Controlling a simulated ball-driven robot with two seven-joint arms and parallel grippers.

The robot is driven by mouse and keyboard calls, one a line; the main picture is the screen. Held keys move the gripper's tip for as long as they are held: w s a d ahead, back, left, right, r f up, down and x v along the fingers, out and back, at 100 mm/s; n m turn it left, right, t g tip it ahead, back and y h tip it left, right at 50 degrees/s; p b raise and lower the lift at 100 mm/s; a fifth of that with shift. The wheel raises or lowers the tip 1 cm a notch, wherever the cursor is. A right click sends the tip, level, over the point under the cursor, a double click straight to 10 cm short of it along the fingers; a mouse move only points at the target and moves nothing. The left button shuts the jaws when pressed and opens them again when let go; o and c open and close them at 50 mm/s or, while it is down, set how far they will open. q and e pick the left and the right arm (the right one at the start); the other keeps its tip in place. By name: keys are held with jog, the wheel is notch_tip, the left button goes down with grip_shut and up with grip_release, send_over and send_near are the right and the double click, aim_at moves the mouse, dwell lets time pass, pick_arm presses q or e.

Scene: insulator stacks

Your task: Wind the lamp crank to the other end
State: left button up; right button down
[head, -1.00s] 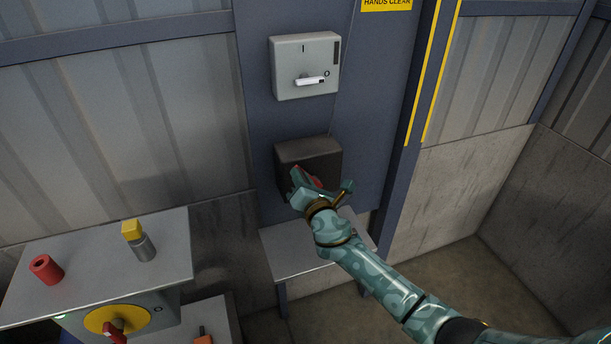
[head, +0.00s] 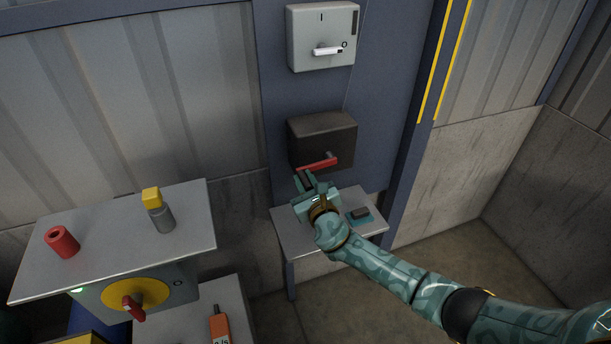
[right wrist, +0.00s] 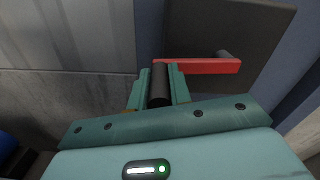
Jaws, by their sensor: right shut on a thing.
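The crank has a red arm (head: 320,164) on the front of a dark box (head: 322,130) on the blue panel. In the head view the arm slants from its hub down to the left. In the right wrist view the red arm (right wrist: 205,66) lies nearly level, with its hub at the right end and a black handle (right wrist: 160,88) at its left end. My right gripper (head: 308,178) is shut on this handle, with one finger on each side in the right wrist view (right wrist: 159,80). My left gripper is not in view.
A grey switch box (head: 322,35) with a white lever is above the dark box. A small grey table (head: 290,238) is below. At left, a grey bench (head: 110,238) holds a red cylinder (head: 62,242) and a yellow-topped cylinder (head: 158,210). A yellow disc with a red knob (head: 134,308) is under it.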

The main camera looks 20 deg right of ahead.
jog(key=d+f+n+b, duration=0.3)
jog(key=d+f+n, duration=0.55)
jog(key=n, duration=0.75)
jog(key=d+r+n+p, duration=0.5)
jog(key=d+r+n, duration=0.2)
jog(key=d, duration=0.3)
jog(key=shift+w+d+n+p, duration=0.3)
jog(key=shift+w+n, duration=0.05)
jog(key=shift+n, duration=0.45)
jog(key=shift+r, duration=0.2)
jog(key=shift+a, duration=0.15)
dwell(0.6)
